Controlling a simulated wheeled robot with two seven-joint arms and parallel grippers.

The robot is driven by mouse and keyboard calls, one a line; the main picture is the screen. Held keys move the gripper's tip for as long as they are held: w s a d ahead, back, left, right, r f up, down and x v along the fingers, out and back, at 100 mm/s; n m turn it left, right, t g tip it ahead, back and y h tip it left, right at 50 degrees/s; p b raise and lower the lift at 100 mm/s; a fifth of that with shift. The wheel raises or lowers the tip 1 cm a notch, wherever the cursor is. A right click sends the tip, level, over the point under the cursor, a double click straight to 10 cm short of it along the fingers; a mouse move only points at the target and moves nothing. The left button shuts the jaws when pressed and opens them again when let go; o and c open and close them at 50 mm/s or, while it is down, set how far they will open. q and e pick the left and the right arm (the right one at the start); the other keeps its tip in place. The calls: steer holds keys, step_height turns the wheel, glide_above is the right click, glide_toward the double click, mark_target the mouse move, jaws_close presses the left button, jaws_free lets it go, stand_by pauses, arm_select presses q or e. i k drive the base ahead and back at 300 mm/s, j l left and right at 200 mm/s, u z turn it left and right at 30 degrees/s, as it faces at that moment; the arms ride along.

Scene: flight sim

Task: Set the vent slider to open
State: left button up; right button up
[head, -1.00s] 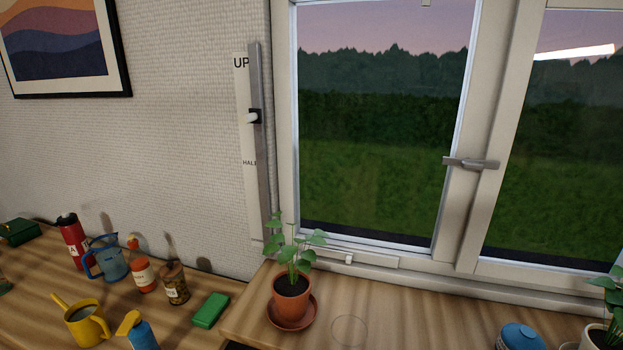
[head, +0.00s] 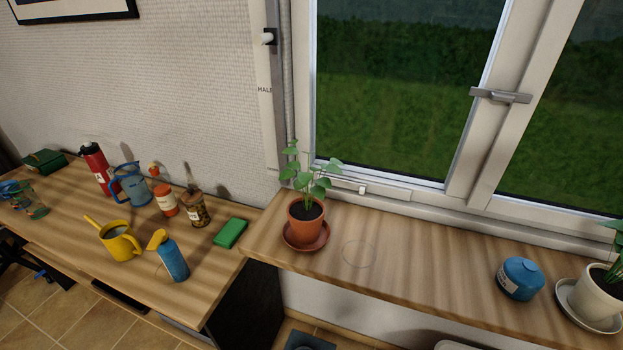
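A low strip (head: 392,196) runs along the bottom of the left window frame, just above the sill, with a small white knob (head: 362,190) near its middle. This looks like the vent slider; no open or shut marking on it is readable from here. Neither of my grippers shows in the head view.
A potted plant (head: 305,215) on a saucer stands on the sill (head: 430,265), just left of and in front of the strip. A blue tin (head: 521,278) and another plant pot (head: 595,292) are at right. The sill between is clear. A lower table (head: 75,210) at left holds several containers.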

mark_target(360, 188)
steer(key=j, duration=0.9)
steer(key=k+j+u, duration=0.1)
steer(key=j, duration=0.8)
